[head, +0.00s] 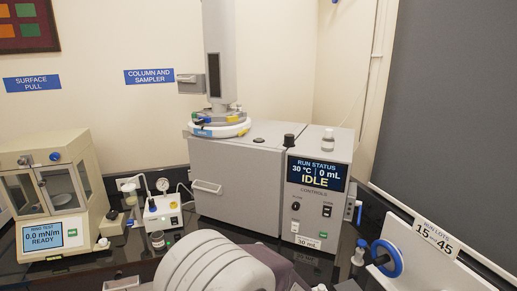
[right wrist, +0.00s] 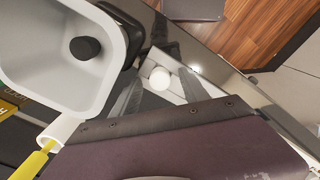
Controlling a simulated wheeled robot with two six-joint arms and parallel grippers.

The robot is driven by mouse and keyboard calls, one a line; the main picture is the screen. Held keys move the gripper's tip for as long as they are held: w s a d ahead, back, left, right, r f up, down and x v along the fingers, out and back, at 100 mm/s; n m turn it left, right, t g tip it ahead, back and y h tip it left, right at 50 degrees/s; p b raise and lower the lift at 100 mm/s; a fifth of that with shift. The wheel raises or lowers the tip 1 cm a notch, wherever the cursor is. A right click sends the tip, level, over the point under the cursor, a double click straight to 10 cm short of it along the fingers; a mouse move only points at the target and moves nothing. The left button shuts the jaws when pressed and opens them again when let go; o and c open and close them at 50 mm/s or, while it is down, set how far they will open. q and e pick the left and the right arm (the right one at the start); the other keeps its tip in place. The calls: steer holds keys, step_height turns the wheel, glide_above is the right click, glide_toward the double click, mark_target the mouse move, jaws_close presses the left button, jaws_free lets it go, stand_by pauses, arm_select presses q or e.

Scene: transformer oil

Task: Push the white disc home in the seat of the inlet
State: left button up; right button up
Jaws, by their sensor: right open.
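A small round white piece (right wrist: 160,79), which looks like the white disc, lies on a pale square holder in the right wrist view. My right gripper (right wrist: 157,86) is open, with its two grey fingers on either side of that piece in the picture. I cannot tell how far above it they are. In the head view a round white ring with coloured parts (head: 220,129) sits on top of the grey instrument, under the tall sampler tower. I cannot make out the inlet seat there. My left gripper is not in view.
The grey instrument (head: 236,180) has a display reading IDLE. A cream ring-test device (head: 52,190) stands at the left, with a small gauge box (head: 162,215) beside it. A blue handwheel (head: 387,258) is at the right. A white container (right wrist: 108,60) is close in the right wrist view.

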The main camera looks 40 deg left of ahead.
steer(key=shift+w, duration=0.1)
steer(key=shift+s+r, duration=0.1)
steer(key=shift+s, duration=0.1)
jaws_close()
steer(key=shift+w+r+p, duration=0.1)
steer(key=shift+r+p, duration=0.45)
steer(key=shift+p, duration=0.1)
step_height(320, 180, up, 3)
steer(key=p, duration=0.3)
